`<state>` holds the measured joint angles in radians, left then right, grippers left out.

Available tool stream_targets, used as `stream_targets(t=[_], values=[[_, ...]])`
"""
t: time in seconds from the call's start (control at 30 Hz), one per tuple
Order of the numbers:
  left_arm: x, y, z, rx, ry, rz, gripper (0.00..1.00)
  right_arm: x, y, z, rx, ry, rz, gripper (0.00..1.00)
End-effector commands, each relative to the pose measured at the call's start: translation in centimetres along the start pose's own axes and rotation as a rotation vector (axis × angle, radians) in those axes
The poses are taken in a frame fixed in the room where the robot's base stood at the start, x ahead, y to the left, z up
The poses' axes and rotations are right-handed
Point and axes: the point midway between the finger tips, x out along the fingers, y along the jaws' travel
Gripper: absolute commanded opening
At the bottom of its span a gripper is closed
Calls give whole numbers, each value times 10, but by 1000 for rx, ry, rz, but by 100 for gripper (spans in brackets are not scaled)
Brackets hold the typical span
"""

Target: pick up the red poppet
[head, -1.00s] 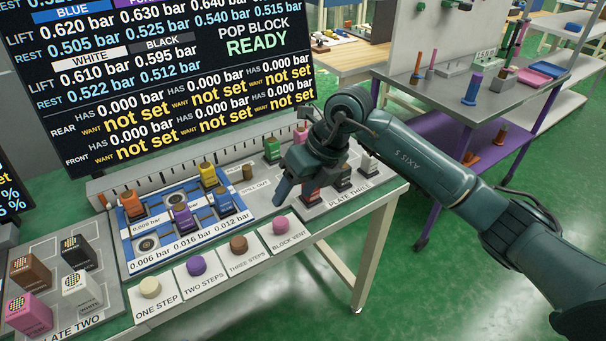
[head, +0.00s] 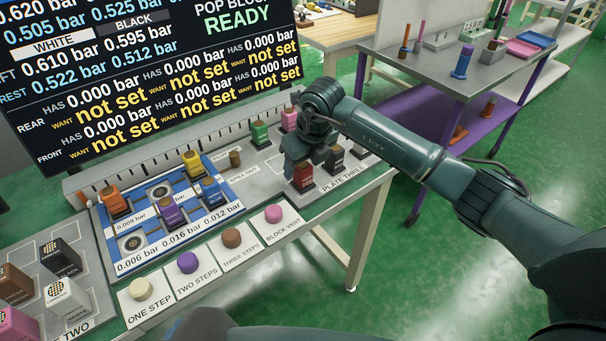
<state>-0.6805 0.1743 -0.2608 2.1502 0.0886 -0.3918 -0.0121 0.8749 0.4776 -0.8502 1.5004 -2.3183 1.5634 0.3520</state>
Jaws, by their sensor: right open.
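The red poppet (head: 303,178) stands upright on plate three (head: 346,185), at the front left of a small group there. My right gripper (head: 301,163) is open, pointing down over the red poppet. One finger shows at the poppet's left side. The gripper hides the poppet's top, and I cannot tell whether the fingers touch it. My left gripper is not in view.
A dark poppet (head: 334,160) stands close to the right of the red one, with another behind it. Green (head: 260,134) and pink (head: 289,120) poppets stand behind. Left is the blue block (head: 230,209) with several poppets. Round buttons (head: 273,213) line the front.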

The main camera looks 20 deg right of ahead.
Motion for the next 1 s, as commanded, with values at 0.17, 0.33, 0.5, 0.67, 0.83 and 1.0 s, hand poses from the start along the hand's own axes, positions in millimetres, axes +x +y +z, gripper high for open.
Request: stream_targets(t=[0.17,0.33,0.5,0.67,0.83,1.0], values=[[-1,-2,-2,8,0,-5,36,27,-1,-2,1,3,2,58],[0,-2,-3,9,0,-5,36,36,-2,-1,0,1,1,58],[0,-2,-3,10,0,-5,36,36,-2,-1,0,0,1,58],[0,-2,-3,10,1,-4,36,36,-2,-1,0,0,1,46],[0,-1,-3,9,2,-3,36,36,-2,-1,0,1,1,32],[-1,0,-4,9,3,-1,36,36,-2,-1,0,0,1,18]])
